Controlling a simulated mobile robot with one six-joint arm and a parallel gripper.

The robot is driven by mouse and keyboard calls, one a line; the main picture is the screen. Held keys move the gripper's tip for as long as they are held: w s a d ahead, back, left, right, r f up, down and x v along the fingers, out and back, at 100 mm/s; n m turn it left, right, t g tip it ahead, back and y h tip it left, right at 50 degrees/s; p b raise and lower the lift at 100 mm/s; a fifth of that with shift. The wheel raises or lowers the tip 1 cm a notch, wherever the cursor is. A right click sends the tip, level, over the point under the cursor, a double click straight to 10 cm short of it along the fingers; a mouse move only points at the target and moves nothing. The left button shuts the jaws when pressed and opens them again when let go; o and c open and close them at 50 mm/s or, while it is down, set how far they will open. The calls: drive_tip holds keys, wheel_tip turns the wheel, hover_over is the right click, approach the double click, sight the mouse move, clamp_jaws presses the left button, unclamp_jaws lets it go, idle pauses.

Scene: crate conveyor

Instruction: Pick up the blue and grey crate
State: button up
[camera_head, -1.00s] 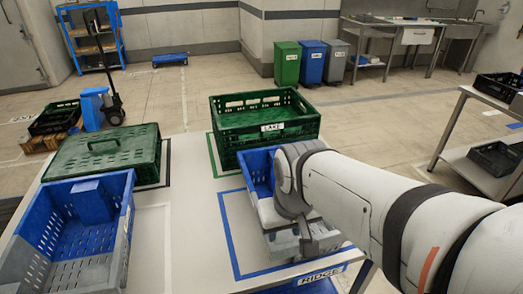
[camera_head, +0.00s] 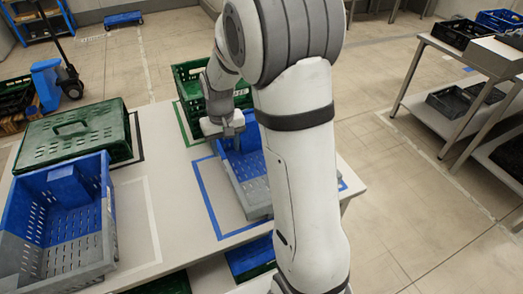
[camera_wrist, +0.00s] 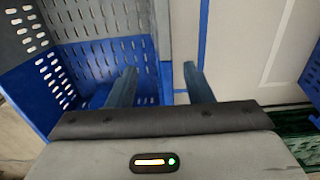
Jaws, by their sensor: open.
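A blue and grey crate (camera_head: 255,194) stands inside a blue outline on the table, partly hidden by my arm. It also shows in the wrist view (camera_wrist: 75,18), with its grey part at the top and blue below. My gripper (camera_head: 226,136) is at the crate's far left end; its fingertips (camera_wrist: 158,72) show in the wrist view. The fingers are open and apart, one over the crate's inside and one outside its wall. I cannot tell how deep they reach. A second blue and grey crate (camera_head: 108,215) stands at the table's left.
A green crate (camera_head: 187,92) stands just behind my gripper, and a closed green crate (camera_head: 75,135) stands at the back left. The table (camera_head: 175,205) is bare between the crates. A shelf table (camera_head: 445,58) with dark crates stands at the right.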

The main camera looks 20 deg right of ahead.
sight(226, 159)
drive_tip(key=f, duration=0.2)
drive_tip(key=f+p, duration=0.1)
drive_tip(key=f, duration=0.5)
drive_tip(key=shift+w+a, duration=0.25)
drive_tip(key=shift+r, duration=0.1)
clamp_jaws()
